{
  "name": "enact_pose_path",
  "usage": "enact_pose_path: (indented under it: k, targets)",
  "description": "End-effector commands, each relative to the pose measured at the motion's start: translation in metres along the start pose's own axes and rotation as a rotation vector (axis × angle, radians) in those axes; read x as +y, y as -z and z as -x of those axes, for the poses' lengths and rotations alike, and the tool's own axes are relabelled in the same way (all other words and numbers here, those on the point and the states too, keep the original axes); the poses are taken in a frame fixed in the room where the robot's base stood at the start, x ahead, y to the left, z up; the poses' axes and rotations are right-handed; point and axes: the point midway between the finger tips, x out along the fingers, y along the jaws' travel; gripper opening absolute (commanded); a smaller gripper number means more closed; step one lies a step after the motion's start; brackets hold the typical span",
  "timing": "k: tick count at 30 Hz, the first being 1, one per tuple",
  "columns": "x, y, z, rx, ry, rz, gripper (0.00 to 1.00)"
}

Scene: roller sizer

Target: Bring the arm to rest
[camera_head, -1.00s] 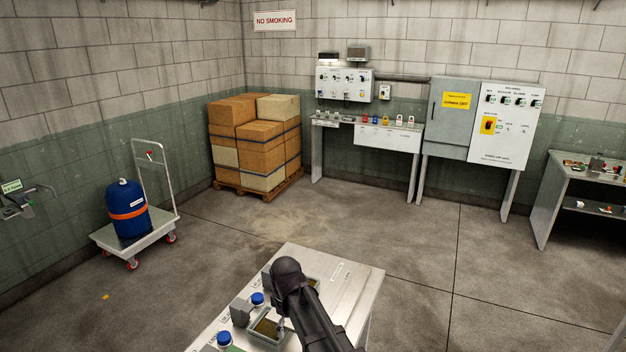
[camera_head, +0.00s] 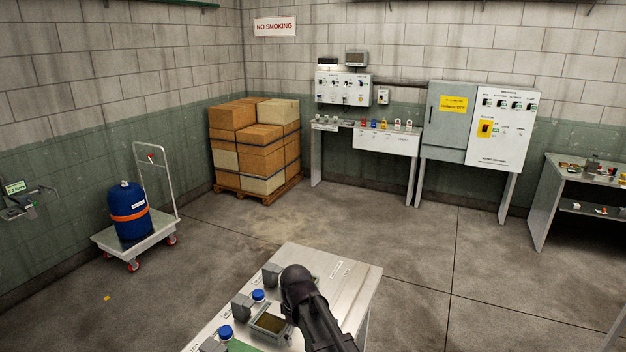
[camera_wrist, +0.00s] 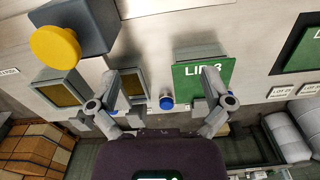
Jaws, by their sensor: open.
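My gripper (camera_wrist: 168,92) is open in the wrist view, its two fingers spread wide with nothing between them in grip. Beyond it is the steel bench (camera_wrist: 150,55) with a green plate marked LID 3 (camera_wrist: 203,80), a blue-capped item (camera_wrist: 167,102) and a brown-filled tray (camera_wrist: 62,92). In the head view my dark arm (camera_head: 318,315) reaches over the same bench (camera_head: 345,278). The gripper's fingers are hidden there behind the arm.
On the bench in the head view are a tray (camera_head: 270,322), blue caps (camera_head: 258,295) and grey blocks (camera_head: 241,306). A trolley with a blue drum (camera_head: 130,210) stands left. Stacked boxes (camera_head: 262,150) and electrical panels (camera_head: 500,125) line the back. Floor between is clear.

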Motion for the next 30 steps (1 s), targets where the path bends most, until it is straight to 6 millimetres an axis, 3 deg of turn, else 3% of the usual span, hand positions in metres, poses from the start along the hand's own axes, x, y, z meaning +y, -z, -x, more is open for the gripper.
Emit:
enact_pose_path:
  k: [11, 24, 30]
  targets:
    - [0.019, -0.058, -0.027, 0.000, 0.000, -0.247, 1.00]
    - [0.041, -0.182, -0.079, -0.001, 0.000, -0.817, 1.00]
    - [0.043, -0.215, -0.089, -0.001, -0.001, -0.978, 1.00]
